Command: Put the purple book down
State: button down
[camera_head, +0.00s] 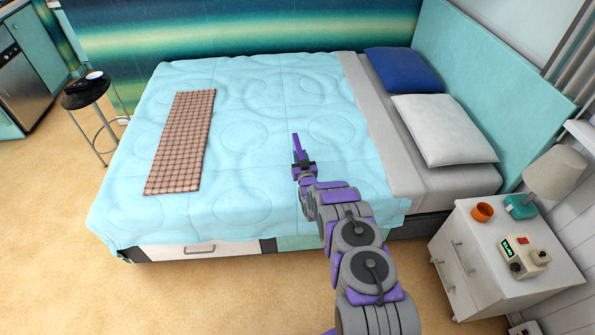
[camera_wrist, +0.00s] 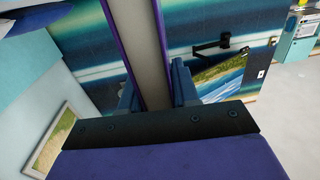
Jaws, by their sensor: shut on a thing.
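The purple book (camera_head: 297,144) is a thin upright strip at the end of my arm, seen over the middle of the bed (camera_head: 245,115) in the head view. My gripper (camera_head: 303,165) is shut on it. In the wrist view the book (camera_wrist: 151,45) shows edge-on, with purple covers on both sides of pale grey pages, between the two blue-grey fingers of my gripper (camera_wrist: 156,90). Its lower end is hidden behind the dark gripper body. How far the book is above the quilt is hard to tell.
A red checked cloth (camera_head: 182,140) lies on the bed's left side. Blue (camera_head: 403,70) and white (camera_head: 445,130) pillows lie at the right. A nightstand (camera_head: 475,250) holds an orange cup (camera_head: 483,212), a lamp (camera_head: 553,172) and a device (camera_head: 525,257). The quilt's middle looks clear.

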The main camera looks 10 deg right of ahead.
jog(key=shift+f, duration=0.95)
jog(key=shift+f+b, duration=0.3)
jog(key=shift+f, duration=0.5)
jog(key=shift+f, duration=0.35)
jog(key=c, duration=0.8)
grip_release()
jog(key=shift+o, duration=0.2)
jog(key=shift+s, duration=0.1)
jog(key=s+p, duration=0.4)
jog(key=s, duration=1.3)
jog(key=shift+d+p, duration=0.25)
jog(key=shift+p, duration=0.05)
